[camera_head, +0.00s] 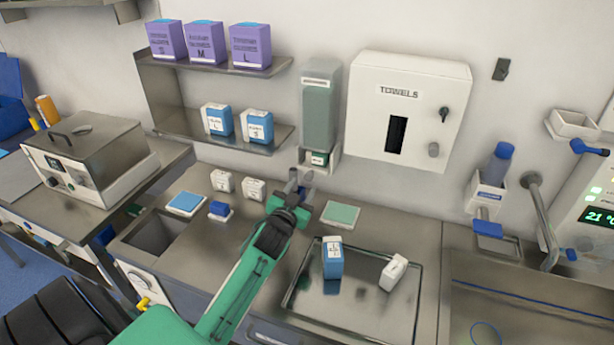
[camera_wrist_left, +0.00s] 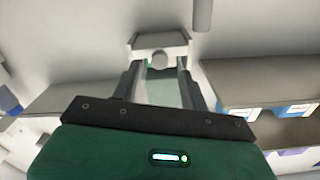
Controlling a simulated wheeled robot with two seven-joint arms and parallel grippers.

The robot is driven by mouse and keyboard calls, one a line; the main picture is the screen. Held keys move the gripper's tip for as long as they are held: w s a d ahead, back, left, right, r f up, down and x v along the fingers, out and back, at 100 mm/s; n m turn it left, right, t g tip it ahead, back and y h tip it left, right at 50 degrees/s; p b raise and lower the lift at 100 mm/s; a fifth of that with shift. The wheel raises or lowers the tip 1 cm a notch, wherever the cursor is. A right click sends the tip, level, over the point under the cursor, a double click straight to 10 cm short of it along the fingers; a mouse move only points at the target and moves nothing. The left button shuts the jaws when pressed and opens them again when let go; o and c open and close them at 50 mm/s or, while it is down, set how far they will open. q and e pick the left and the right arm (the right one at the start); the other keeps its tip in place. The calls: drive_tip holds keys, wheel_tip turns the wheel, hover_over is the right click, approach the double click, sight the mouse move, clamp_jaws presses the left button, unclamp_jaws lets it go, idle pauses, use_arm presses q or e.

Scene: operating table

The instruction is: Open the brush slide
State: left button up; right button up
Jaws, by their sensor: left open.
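A tall grey-green dispenser (camera_head: 320,100) with a small label is fixed to the wall, left of the towel box. I take it for the one with the brush slide. A white tray-like outlet (camera_head: 321,158) with a small green label sits at its bottom. My left gripper (camera_head: 300,183) is just below and left of this outlet, over the counter. In the left wrist view its two fingers (camera_wrist_left: 155,76) are open, and a white part with a round grey knob (camera_wrist_left: 160,61) shows between and beyond their tips. I cannot tell whether they touch it. My right gripper is not in view.
The towel box (camera_head: 410,110) hangs right of the dispenser. A shelf with blue-white boxes (camera_head: 217,119) is at its left. Small white boxes (camera_head: 222,181) stand on the counter, and a metal tray (camera_head: 352,311) holds a blue box and a white box.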

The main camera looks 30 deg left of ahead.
sight(308, 178)
use_arm(q)
drive_tip(key=x, duration=0.3)
drive_tip(key=shift+w+a+r+p, duration=0.1)
drive_tip(key=shift+w+p, duration=0.3)
drive_tip(key=shift+w+a, duration=0.15)
drive_tip(key=shift+w, duration=0.3)
drive_tip(key=c, duration=0.8)
clamp_jaws()
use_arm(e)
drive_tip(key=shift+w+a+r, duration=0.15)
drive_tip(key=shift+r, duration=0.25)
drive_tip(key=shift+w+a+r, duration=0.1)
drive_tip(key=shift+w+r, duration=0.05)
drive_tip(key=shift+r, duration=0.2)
